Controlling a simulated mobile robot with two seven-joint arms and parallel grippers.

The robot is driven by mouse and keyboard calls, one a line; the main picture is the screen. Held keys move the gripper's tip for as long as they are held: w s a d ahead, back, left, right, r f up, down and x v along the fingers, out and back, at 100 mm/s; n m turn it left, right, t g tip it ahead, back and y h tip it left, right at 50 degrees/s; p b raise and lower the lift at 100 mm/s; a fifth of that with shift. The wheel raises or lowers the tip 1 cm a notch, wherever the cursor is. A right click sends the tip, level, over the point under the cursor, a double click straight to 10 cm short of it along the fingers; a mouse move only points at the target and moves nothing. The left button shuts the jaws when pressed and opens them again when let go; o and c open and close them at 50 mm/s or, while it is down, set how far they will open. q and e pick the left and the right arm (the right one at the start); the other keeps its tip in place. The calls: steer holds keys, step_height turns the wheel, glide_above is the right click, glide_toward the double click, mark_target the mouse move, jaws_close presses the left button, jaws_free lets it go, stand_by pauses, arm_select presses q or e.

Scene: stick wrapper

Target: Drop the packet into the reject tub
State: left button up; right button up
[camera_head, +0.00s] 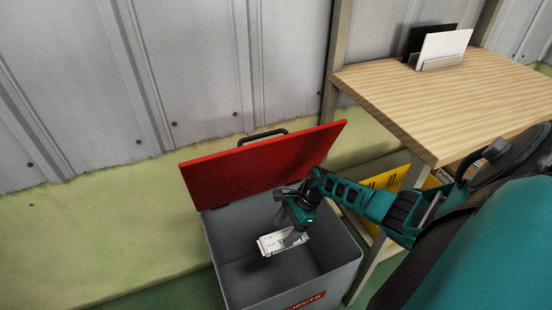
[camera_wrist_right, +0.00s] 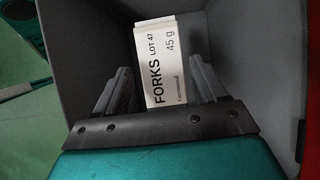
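The packet (camera_head: 271,243) is a flat white box with black print. In the right wrist view the packet (camera_wrist_right: 162,62) reads "FORKS LOT 47 45 g". My right gripper (camera_head: 292,236) points down inside the open reject tub (camera_head: 231,262). My left gripper is not in view.
The tub's red lid (camera_head: 255,165) stands raised at the back, beside my right wrist. A wooden table (camera_head: 440,105) with a card holder (camera_head: 440,50) stands to the right, behind my right arm. A yellow item (camera_head: 385,180) lies below it. A metal wall rises behind.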

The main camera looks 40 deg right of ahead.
steer(key=o, duration=0.4)
steer(key=shift+c, duration=0.2)
steer(key=p+v, duration=0.6)
steer(key=v, duration=0.6)
steer(key=shift+d+r, duration=0.15)
steer(key=shift+r, duration=0.2)
steer(key=shift+s, duration=0.1)
